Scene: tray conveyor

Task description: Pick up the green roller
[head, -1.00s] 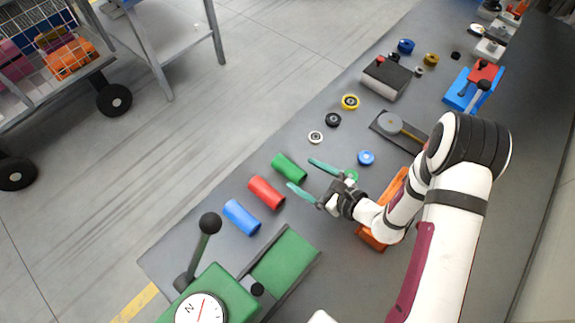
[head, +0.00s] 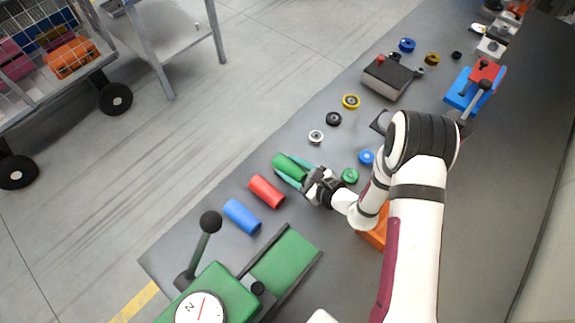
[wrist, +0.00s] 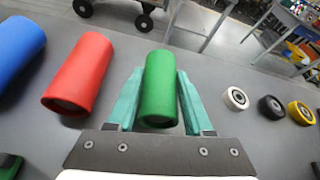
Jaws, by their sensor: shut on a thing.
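The green roller (head: 289,166) lies on the grey table, beyond the red roller (head: 266,191) and the blue roller (head: 241,216). My gripper (head: 291,169) is at the green roller with one teal finger on each side. In the wrist view the green roller (wrist: 160,90) lies lengthwise between the fingers of my gripper (wrist: 160,73). The jaws are shut on it, and it appears still on the table. The red roller (wrist: 80,75) and blue roller (wrist: 16,55) lie to its left there.
A green machine (head: 216,296) with a dial and lever stands in front. My arm partly hides an orange object (head: 374,238).

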